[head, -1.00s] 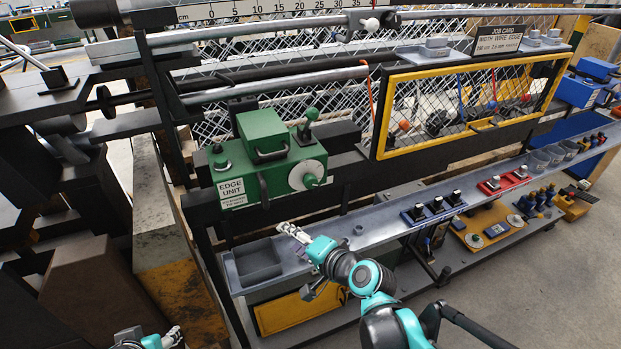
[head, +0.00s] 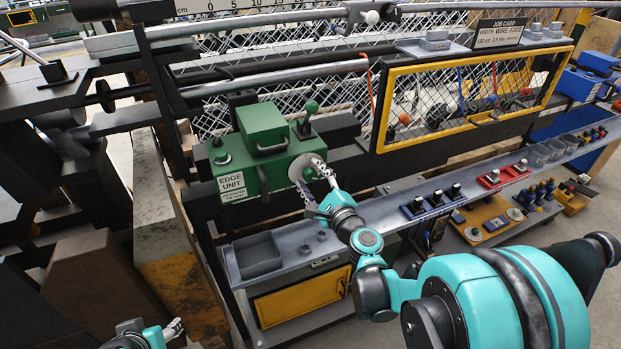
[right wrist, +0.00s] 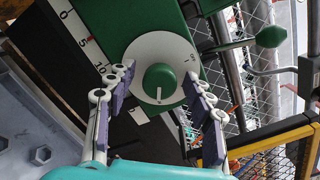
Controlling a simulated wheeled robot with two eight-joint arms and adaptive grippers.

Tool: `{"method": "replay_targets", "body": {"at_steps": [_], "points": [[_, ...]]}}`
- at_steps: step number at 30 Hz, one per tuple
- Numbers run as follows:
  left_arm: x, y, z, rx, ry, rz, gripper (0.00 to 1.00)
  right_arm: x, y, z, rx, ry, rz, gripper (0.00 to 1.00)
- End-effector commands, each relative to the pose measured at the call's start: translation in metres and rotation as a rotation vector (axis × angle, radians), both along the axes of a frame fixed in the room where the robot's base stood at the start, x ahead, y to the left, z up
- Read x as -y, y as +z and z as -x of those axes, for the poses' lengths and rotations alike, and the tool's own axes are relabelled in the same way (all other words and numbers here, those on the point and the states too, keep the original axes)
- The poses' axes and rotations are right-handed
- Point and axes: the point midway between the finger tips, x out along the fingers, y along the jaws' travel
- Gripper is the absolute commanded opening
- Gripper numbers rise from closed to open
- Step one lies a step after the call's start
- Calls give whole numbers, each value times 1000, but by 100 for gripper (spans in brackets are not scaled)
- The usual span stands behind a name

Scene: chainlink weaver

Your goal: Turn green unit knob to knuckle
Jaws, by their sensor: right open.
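The green edge unit (head: 248,150) is mounted on the dark rail, with a white "EDGE UNIT" label on its front. Its pale round dial (head: 300,166) is partly hidden by my right gripper in the head view. In the right wrist view, the green knob (right wrist: 159,82) sits at the middle of the white dial (right wrist: 150,52), with a light mark on its lower edge. My right gripper (head: 318,172) is open, with its fingers (right wrist: 158,84) on either side of the knob, apart from it. My left gripper (head: 175,327) is at the bottom left; its jaws are too small to judge.
A green lever (head: 310,112) stands up on the unit's right side. The grey shelf (head: 365,213) with a tray (head: 258,255) runs below the unit. The yellow-framed mesh panel (head: 470,97) stands to the right.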

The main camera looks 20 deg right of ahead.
Motion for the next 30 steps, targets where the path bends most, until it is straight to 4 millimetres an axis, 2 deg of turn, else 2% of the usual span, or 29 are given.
{"method": "replay_targets", "body": {"at_steps": [9,11,15,23,30], "points": [[0,-1,0,0,0,0,50,-1,0,-5,0,0,1,53],[0,-1,0,0,0,0,50,-1,0,-5,0,0,1,39],[0,-1,0,0,0,0,50,-1,0,-4,0,0,1,3],[0,-1,0,0,0,0,50,-1,0,-4,0,1,11,2],[0,0,0,0,0,0,50,-1,0,-4,4,1,95,2]]}}
